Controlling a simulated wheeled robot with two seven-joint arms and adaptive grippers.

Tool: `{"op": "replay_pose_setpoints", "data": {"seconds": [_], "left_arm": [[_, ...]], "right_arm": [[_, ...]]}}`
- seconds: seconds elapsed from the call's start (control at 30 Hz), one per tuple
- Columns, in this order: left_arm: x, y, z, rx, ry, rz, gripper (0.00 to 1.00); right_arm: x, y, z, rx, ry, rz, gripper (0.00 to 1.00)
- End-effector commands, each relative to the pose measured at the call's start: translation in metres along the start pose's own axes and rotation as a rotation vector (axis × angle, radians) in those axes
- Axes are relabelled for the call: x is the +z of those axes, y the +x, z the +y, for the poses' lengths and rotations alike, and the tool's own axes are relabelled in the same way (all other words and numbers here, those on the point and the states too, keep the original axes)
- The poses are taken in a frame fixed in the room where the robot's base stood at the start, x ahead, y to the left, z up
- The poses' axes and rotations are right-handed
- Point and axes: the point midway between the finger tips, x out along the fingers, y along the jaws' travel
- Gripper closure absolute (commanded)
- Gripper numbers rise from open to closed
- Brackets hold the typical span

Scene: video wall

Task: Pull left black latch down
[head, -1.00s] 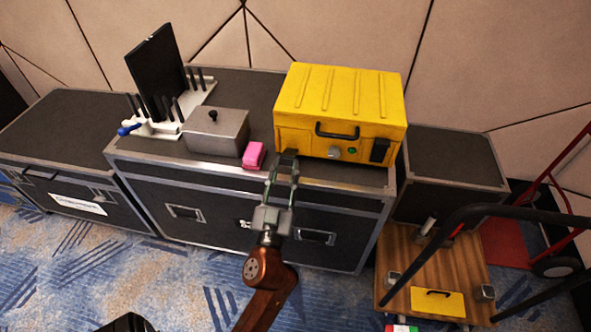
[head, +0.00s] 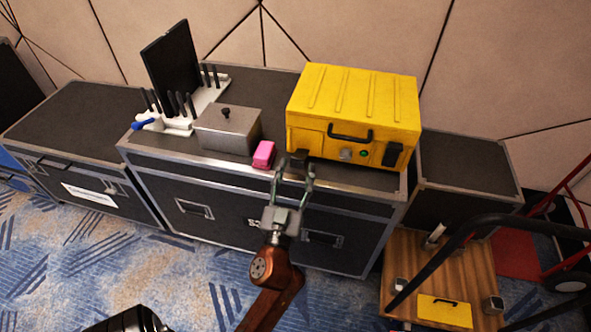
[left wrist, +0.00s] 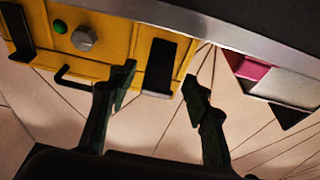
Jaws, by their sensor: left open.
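A yellow case (head: 352,105) stands on the dark flight case, its front facing me. It has a black handle (head: 350,134), a grey knob, a green button and a black right latch (head: 393,155). The left black latch (left wrist: 158,68) shows in the left wrist view, where the picture is upside down; in the head view it is partly hidden behind my fingertips. My left gripper (head: 294,172) is open and empty, in front of the case's lower left corner. In the left wrist view its two fingers (left wrist: 160,88) stand apart near the latch. Contact cannot be told.
A pink block (head: 263,154) and a grey metal box (head: 228,129) stand left of the yellow case. A white rack (head: 185,115) with a black panel is farther left. A wooden cart (head: 425,270) with a black handle rail stands at the right.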

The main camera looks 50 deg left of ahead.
Motion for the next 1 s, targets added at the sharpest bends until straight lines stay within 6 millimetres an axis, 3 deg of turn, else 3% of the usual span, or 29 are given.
{"op": "replay_pose_setpoints", "data": {"seconds": [0.27,0.6,1.0], "left_arm": [[-0.022,0.006,0.001,0.000,-0.006,0.008,0.55],[-0.082,0.023,0.000,0.000,-0.005,0.005,0.55],[-0.096,0.027,0.000,0.000,0.001,-0.001,0.55]], "right_arm": [[0.000,0.000,-0.001,-0.001,0.002,0.000,0.58],[0.000,0.000,-0.001,0.000,0.001,0.000,0.58],[0.000,0.000,0.000,0.000,0.001,0.000,0.58]]}}
